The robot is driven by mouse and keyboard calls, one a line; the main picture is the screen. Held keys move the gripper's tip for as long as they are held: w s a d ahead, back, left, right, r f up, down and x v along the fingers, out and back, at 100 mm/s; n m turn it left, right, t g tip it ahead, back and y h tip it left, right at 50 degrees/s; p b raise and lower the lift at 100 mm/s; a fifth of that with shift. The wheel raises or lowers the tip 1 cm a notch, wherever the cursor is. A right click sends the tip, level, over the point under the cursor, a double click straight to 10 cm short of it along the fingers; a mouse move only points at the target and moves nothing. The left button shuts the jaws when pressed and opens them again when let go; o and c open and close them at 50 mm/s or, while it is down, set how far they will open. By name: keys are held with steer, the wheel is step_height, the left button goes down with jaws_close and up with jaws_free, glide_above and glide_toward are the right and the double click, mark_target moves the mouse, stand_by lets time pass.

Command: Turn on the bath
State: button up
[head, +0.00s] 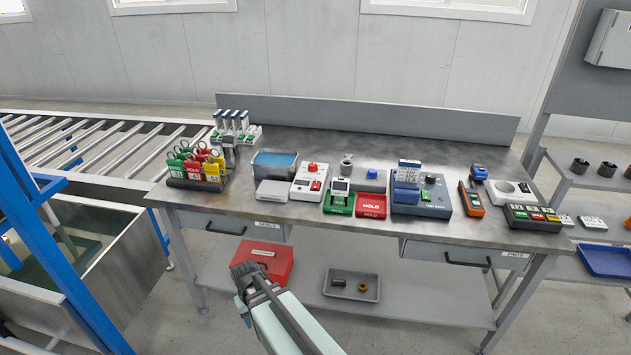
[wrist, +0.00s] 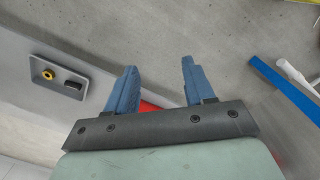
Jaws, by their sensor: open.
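The bath is a grey metal tub with blue liquid (head: 275,164), at the left-middle of the workbench in the head view. A white control box (head: 306,187) with a red knob (head: 312,168) and a red switch (head: 316,185) stands just right of it. I cannot tell whether the switch is on or off. My gripper (head: 248,273) is low in front of the bench, well below and apart from the bath and box. In the wrist view my gripper (wrist: 158,66) has its two blue fingers apart, with nothing between them.
A rack of colored tags (head: 197,172) stands left of the bath. Green and red trays (head: 371,205) and a blue-grey tester (head: 421,196) stand to the right. A red case (head: 264,258) and a grey tray (head: 351,284) sit on the lower shelf. The bench front has drawers.

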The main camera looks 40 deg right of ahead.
mark_target(316, 184)
steer(key=w+d+r+m+t, duration=0.1)
steer(key=w+d+r+m, duration=0.1)
steer(key=w+d+r, duration=0.3)
steer(key=w+d+r+m+t+h, duration=0.1)
steer(key=w+d+r+m, duration=0.1)
steer(key=w+d+r, duration=0.4)
steer(key=w+d+r+m+t, duration=0.1)
steer(key=w+d+r, duration=0.4)
steer(key=d+r, duration=0.7)
steer(key=shift+w+r+m+h, duration=0.15)
steer(key=shift+r+m+h, duration=0.05)
steer(key=shift+r, duration=0.75)
steer(key=shift+w+r+m+h, duration=0.1)
steer(key=shift+r+m+h, duration=0.1)
steer(key=shift+r, duration=0.75)
steer(key=d+r+m+h, duration=0.1)
steer(key=d+r+m, duration=0.1)
steer(key=d+r, duration=0.8)
steer(key=shift+t, duration=0.3)
steer(key=x, duration=1.2)
steer(key=shift+w+a+f, duration=0.2)
steer(key=shift+f, duration=0.2)
